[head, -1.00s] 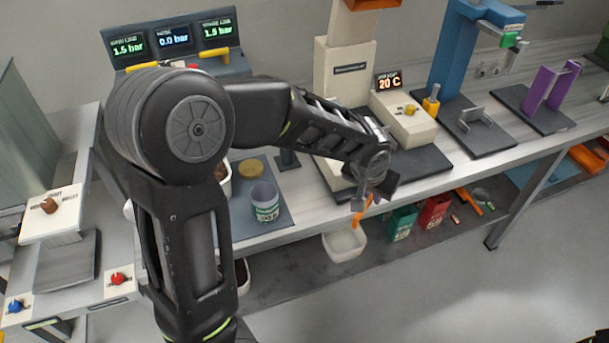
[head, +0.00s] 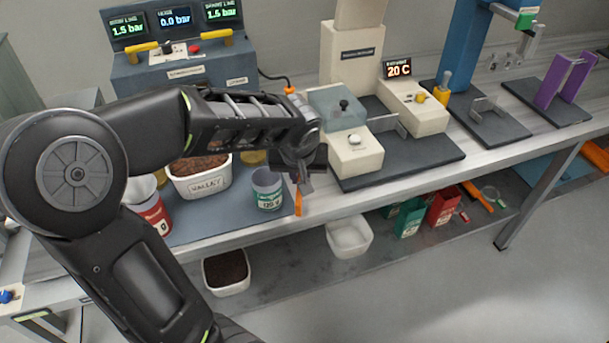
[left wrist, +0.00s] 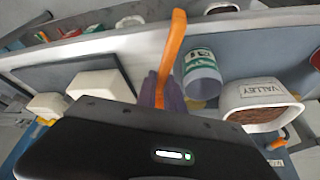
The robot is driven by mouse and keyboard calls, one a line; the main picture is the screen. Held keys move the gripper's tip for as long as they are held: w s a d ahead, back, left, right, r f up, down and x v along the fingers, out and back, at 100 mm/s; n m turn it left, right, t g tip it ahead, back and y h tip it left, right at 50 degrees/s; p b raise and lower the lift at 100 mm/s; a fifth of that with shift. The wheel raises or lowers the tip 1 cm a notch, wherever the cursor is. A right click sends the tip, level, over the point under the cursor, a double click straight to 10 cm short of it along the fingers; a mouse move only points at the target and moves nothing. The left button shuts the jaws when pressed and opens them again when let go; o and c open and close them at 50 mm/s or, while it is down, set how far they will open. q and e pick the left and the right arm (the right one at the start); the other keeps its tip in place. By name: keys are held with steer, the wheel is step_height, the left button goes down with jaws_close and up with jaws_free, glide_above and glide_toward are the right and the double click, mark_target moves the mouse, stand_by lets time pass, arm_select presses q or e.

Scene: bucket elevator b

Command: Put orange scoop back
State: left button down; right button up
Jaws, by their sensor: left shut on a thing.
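My left gripper (head: 301,172) is shut on the orange scoop (head: 298,202), which hangs down below the fingers at the front edge of the bench. In the left wrist view the scoop's orange length (left wrist: 173,48) sticks out from between the fingers; the part inside the grip is hidden. The scoop is just right of a clear cup with a green label (head: 268,190). The VALLEY bin (head: 202,184) of brown granules stands further left on the blue-grey mat (head: 230,225). My right gripper is not in view.
A red-labelled cup (head: 153,214) stands on the mat's left. A cream machine (head: 355,156) is right of the gripper. On the lower shelf are a white tub (head: 349,236), a dark-filled tub (head: 227,270), and green (head: 408,218) and red (head: 442,208) containers.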

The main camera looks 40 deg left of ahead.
arm_select(q)
steer(key=w+a+f+p, duration=0.1)
steer(key=w, duration=0.2)
steer(key=w+a+f+p, duration=0.1)
steer(key=w+a+f, duration=0.1)
steer(key=w+a+f+p, duration=0.1)
steer(key=w+a+f, duration=0.1)
steer(key=w, duration=0.1)
steer(key=shift+w+a+f, duration=0.15)
steer(key=shift+w+a, duration=0.1)
steer(key=shift+w, duration=0.05)
steer(key=shift+w+a+f, duration=0.15)
steer(key=shift+w+f, duration=0.05)
steer(key=shift+w, duration=0.1)
steer(key=shift+w+a+f, duration=0.1)
steer(key=shift+w+a, duration=0.1)
steer(key=shift+w, duration=0.05)
steer(key=shift+w+a+f+p, duration=0.35)
steer(key=shift+w+f, duration=0.2)
steer(key=shift+w+a+f+p, duration=0.3)
steer(key=shift+w+f, duration=0.2)
